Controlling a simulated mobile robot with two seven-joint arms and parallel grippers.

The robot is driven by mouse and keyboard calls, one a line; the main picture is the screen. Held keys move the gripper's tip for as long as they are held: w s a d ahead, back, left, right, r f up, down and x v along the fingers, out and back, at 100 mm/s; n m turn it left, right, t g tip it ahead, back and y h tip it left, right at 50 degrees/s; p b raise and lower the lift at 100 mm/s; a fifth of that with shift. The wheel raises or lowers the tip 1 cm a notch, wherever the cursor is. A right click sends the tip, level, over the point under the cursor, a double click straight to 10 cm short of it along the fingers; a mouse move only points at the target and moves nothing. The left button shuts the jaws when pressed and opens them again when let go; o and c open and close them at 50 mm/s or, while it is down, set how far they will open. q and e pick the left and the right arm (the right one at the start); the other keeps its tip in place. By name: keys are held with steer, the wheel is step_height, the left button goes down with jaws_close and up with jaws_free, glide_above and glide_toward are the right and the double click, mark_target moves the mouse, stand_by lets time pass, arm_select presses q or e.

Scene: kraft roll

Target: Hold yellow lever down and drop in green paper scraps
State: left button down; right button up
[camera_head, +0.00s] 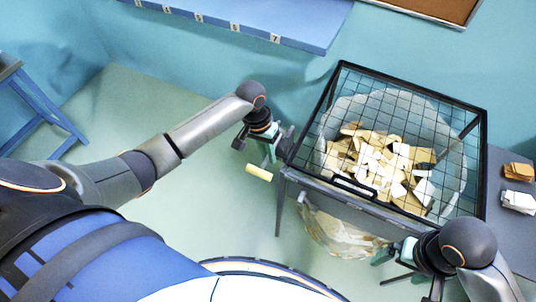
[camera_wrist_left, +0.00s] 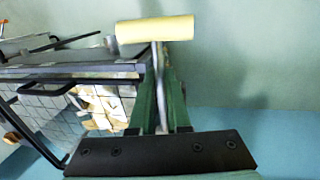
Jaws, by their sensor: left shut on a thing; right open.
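The yellow lever (camera_head: 259,172) sticks out at the left of the bin stand; its yellow grip also shows in the left wrist view (camera_wrist_left: 155,28). My left gripper (camera_head: 274,148) is shut on the lever, with its green fingers (camera_wrist_left: 160,100) around the metal rod below the yellow grip. My right gripper (camera_head: 393,254) is open, low in front of the stand's right side, with nothing seen in it. Tan and white scraps (camera_head: 375,165) lie in the clear bag (camera_head: 335,228). I see no green scraps.
A black wire-mesh lid (camera_head: 420,100) with a front handle (camera_head: 354,187) spans the bag's mouth; I cannot tell if it is fully down. On the grey table (camera_head: 500,238) at the right lie an orange-tan stack (camera_head: 519,171) and a white stack (camera_head: 518,202). A blue shelf (camera_head: 300,20) is behind.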

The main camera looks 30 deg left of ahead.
arm_select(q)
steer(key=shift+w+a+r, duration=0.35)
steer(key=shift+w, duration=0.05)
steer(key=c, duration=1.1)
jaws_free()
steer(key=shift+s, duration=0.1)
steer(key=shift+c, duration=0.2)
steer(key=o, duration=0.3)
steer(key=shift+d+f, duration=0.1)
steer(key=shift+o, duration=0.2)
steer(key=shift+s, duration=0.1)
steer(key=shift+d, duration=0.1)
step_height(320, 180, up, 12)
steer(key=a, duration=0.2)
steer(key=shift+a, duration=0.2)
steer(key=shift+f, duration=0.15)
